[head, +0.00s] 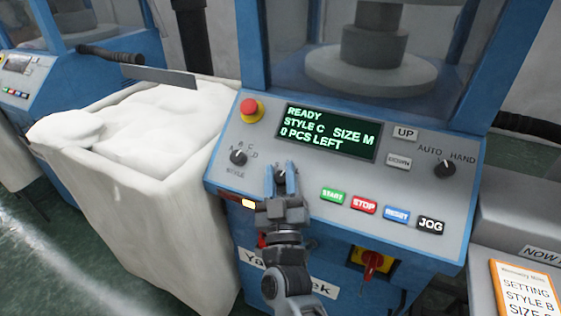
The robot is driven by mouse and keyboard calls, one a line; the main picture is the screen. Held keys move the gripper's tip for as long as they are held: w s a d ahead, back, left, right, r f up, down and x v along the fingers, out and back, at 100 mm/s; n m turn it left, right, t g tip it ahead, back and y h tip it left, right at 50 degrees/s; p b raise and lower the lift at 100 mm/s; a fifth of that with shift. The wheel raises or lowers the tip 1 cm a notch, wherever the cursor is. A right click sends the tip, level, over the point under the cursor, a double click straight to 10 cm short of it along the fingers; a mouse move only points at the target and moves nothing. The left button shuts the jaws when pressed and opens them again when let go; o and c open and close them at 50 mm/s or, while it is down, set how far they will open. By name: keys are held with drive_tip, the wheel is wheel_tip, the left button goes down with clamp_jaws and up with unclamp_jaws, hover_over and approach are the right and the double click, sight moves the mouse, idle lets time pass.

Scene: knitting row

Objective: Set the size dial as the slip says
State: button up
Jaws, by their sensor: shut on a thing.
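My gripper (285,176) has its blue fingers shut on a dark knob, the size dial (281,172), on the sloping grey panel of the blue knitting machine. The fingers hide most of the dial and its markings, so its pointer cannot be read. The green-lit display (328,133) reads READY, STYLE C, SIZE M, 0 PCS LEFT. The slip (526,288), white with an orange border, is at the lower right. It reads SETTING, STYLE B, SIZE; the size letter is cut off by the picture's edge.
The style dial (238,157) is left of my gripper, below a red emergency button (250,110). START (333,195), STOP (364,205), RESET and JOG buttons lie to the right. The AUTO/HAND knob (445,168) is farther right. A white-filled bin (130,190) stands left.

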drive_tip(key=m+h, duration=0.3)
drive_tip(key=shift+a+t+h, duration=0.1)
drive_tip(key=shift+t+h, duration=0.2)
drive_tip(key=m+h, duration=0.2)
drive_tip(key=h, duration=0.1)
drive_tip(key=shift+f+m, duration=0.2)
drive_tip(key=shift+m, duration=0.1)
drive_tip(key=m+g+h+b, duration=0.1)
drive_tip(key=m+h+b, duration=0.1)
drive_tip(key=m+h, duration=0.1)
drive_tip(key=shift+m+h, duration=0.3)
drive_tip(key=shift+h, duration=0.6)
drive_tip(key=shift+r+m+g+h+b, duration=0.1)
drive_tip(key=shift+m+g+h+b, duration=0.55)
drive_tip(key=shift+m+h, duration=0.35)
drive_tip(key=shift+g+h, duration=0.25)
drive_tip(key=shift+h, duration=0.15)
drive_tip(key=o, duration=0.9)
drive_tip(key=shift+r, duration=0.1)
drive_tip(key=shift+o, duration=0.2)
